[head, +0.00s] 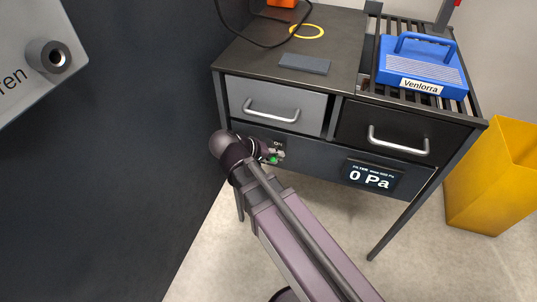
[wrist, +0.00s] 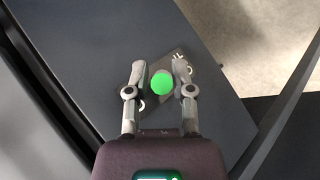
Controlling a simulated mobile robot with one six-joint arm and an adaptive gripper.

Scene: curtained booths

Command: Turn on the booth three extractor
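The extractor bench (head: 330,148) has a dark front panel with a small switch plate marked ON. A green round-ended control (head: 273,160) sits on that plate, partly hidden by my gripper (head: 276,155). In the wrist view, the green end (wrist: 162,84) lies between the two fingers of my gripper (wrist: 159,70). The fingers are apart, one on each side of it. I cannot tell whether either finger touches it. The plate (wrist: 153,102) shows behind it, with white lettering partly covered. The filter display (head: 374,177) on the panel reads 0 Pa.
Above the panel are a grey drawer (head: 300,106) and a black drawer (head: 353,130) with protruding handles. A blue case labelled Venlorra (head: 425,65) sits on the slatted top. A yellow bin (head: 487,190) stands at the right. A dark partition (head: 130,130) fills the left.

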